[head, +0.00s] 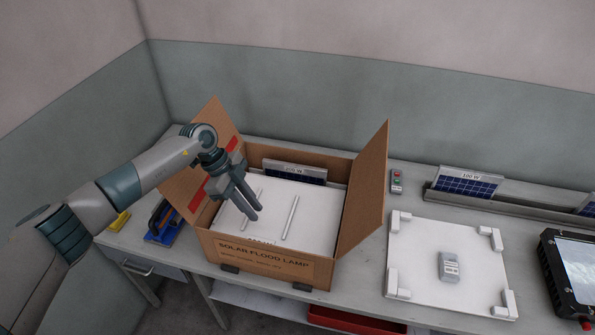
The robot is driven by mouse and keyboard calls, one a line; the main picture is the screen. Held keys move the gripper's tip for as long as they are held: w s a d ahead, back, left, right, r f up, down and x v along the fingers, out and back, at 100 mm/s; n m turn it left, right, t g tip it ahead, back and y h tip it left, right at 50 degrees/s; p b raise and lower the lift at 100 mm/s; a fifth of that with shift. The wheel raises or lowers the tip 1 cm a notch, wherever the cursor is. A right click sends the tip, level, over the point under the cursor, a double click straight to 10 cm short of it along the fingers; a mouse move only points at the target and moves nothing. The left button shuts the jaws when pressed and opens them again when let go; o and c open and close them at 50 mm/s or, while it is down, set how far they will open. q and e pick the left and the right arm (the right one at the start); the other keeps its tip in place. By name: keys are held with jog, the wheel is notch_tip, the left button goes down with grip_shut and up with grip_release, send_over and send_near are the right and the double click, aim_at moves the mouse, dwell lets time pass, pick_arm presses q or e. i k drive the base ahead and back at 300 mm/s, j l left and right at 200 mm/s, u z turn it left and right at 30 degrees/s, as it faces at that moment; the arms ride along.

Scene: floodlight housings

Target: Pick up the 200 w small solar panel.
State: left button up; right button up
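A small dark blue solar panel (312,178) stands at the back inside the open cardboard box (258,262). A pale label (294,169) runs along its top edge; its print is too small to read for certain but looks like 200 W. White packing with slots covers the panel's lower part. My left gripper (256,212) points down over the front left of the white packing, in front and to the left of this panel and apart from it. Its fingers look close together and hold nothing that I can see. My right gripper is not in view.
The box flaps (364,190) stand up left and right of the opening. Another panel, labelled 100 W (468,183), stands in a grey rail (445,194) on the right.

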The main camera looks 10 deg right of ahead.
aim_at(296, 172)
jog(key=i+l, duration=0.3)
jog(key=i, duration=0.15)
jog(key=i+l, duration=0.25)
jog(key=i, duration=0.2)
